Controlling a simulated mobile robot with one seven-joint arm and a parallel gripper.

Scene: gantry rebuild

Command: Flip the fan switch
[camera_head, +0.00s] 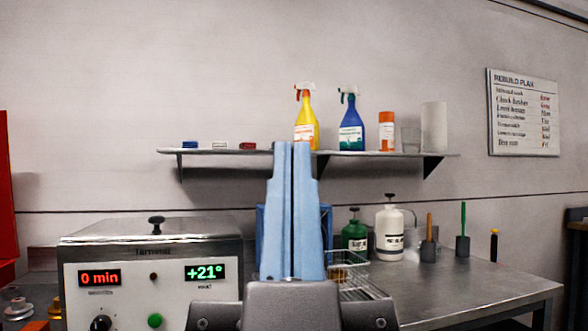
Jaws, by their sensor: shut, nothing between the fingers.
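My gripper (289,150) stands upright in the middle of the view, its two light blue fingers closed together with only a thin dark line between them. It holds nothing. I cannot pick out a switch labelled for a fan. A metal bench unit (150,250) stands at the lower left, to the left of my gripper. Its front has a red "0 min" display (99,278), a green "+21°" display (205,272), a black knob (101,324) and a green button (155,320). The unit's lower front is cut off by the frame.
A wall shelf (225,151) behind my gripper holds spray bottles (351,130) and small items. On the metal bench (470,285) stand a green bottle (355,236), a white bottle (389,235), a wire basket (362,285) and tool holders. A red panel (8,190) edges the far left.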

